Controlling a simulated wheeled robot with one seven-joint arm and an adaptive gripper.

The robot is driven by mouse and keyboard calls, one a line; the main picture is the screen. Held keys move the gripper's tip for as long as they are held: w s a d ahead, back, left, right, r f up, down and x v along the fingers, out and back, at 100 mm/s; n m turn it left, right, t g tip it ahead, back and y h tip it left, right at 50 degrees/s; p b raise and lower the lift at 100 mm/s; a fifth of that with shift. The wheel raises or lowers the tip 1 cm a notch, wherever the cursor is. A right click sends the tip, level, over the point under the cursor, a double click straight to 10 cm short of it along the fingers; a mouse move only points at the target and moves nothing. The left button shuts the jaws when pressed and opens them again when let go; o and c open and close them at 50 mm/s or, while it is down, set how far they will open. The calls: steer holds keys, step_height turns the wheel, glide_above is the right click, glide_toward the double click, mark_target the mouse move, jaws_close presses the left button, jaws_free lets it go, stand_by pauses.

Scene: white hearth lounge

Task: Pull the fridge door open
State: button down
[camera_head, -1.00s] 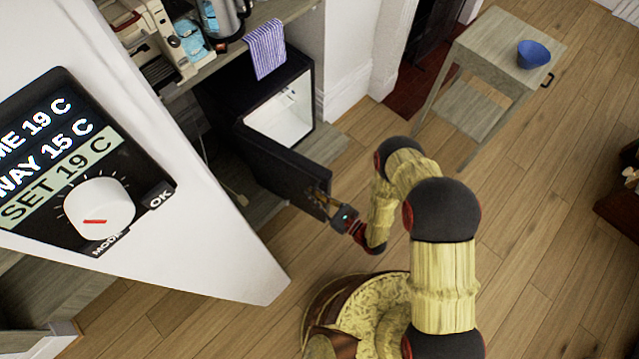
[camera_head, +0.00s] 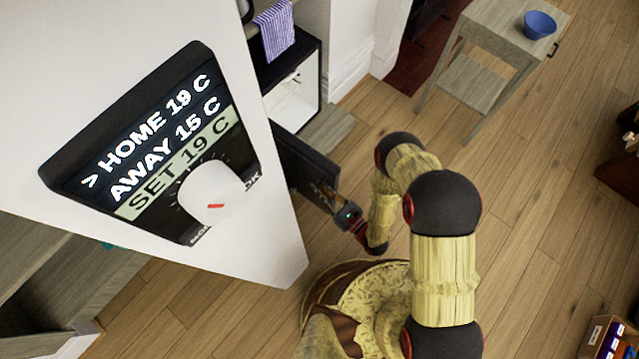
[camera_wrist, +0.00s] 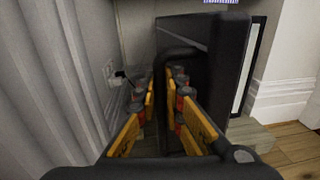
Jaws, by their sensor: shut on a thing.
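The small black fridge stands under the counter with its white interior (camera_head: 296,100) showing in the head view. Its dark door (camera_head: 304,165) is swung open toward me, and its near part is partly hidden by the white wall panel. My gripper (camera_head: 330,197) is at the free edge of the door. In the wrist view, my gripper's yellow fingers (camera_wrist: 160,115) are on either side of a dark edge or handle part of the door (camera_wrist: 205,70), shut on it. The exact contact is hard to see.
A white wall panel with a thermostat (camera_head: 150,140) blocks the left of the head view. A wooden side table (camera_head: 490,60) with a blue bowl (camera_head: 539,24) stands at the upper right. A striped towel (camera_head: 274,30) hangs above the fridge.

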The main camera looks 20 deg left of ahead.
steer(key=shift+s+d+f, duration=0.1)
steer(key=shift+s+f, duration=0.1)
steer(key=c, duration=2)
jaws_free()
steer(key=shift+w+r, duration=0.15)
steer(key=shift+o, duration=0.2)
steer(key=v, duration=0.7)
steer(key=shift+d, duration=0.2)
